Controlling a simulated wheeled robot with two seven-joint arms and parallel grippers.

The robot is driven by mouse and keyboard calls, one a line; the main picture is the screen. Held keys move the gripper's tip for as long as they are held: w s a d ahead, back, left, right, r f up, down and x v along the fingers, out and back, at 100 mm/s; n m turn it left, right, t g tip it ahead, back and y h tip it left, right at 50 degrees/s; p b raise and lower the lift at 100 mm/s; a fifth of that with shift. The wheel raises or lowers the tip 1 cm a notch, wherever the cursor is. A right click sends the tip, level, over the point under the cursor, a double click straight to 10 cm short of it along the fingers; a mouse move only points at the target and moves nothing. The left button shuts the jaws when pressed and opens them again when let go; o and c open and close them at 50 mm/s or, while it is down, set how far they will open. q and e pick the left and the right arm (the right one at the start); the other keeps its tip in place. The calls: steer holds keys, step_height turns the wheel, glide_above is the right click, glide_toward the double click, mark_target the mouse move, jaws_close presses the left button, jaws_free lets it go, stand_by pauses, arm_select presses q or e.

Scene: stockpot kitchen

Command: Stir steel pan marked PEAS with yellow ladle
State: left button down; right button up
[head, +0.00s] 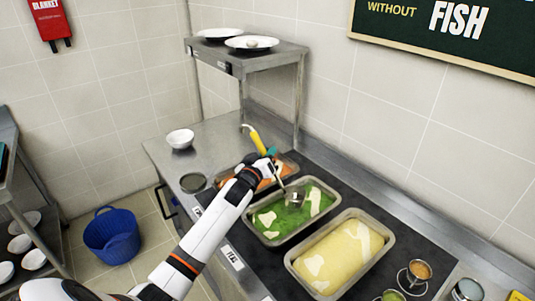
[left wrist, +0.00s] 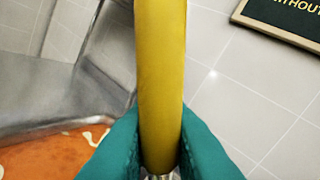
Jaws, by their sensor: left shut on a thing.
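My left gripper (head: 272,158) is shut on the yellow ladle (head: 256,140). In the left wrist view the teal fingers (left wrist: 160,150) close around its yellow handle (left wrist: 162,80). The ladle's metal bowl (head: 294,197) is at the surface of the green food in the middle steel pan (head: 257,234); how deep it sits I cannot tell. Pale patches show on the green food. A small label (head: 232,257) on the counter front lies by this pan, too small to read surely. My right gripper is not in view.
An orange-filled pan (head: 265,185) lies behind, partly hidden by my left arm. A yellow-filled pan (head: 340,254) is nearer. Small cups of sauce (head: 419,270) stand at the right. A raised steel shelf (head: 262,58) holds plates. A white bowl (head: 180,138) sits at the back left.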

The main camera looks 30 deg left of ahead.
arm_select(q)
step_height(320, 180, down, 7)
steer(key=b, duration=0.4)
steer(key=shift+f+b, duration=0.2)
steer(key=shift+b, duration=0.15)
steer(key=shift+a, duration=0.1)
stand_by(0.3)
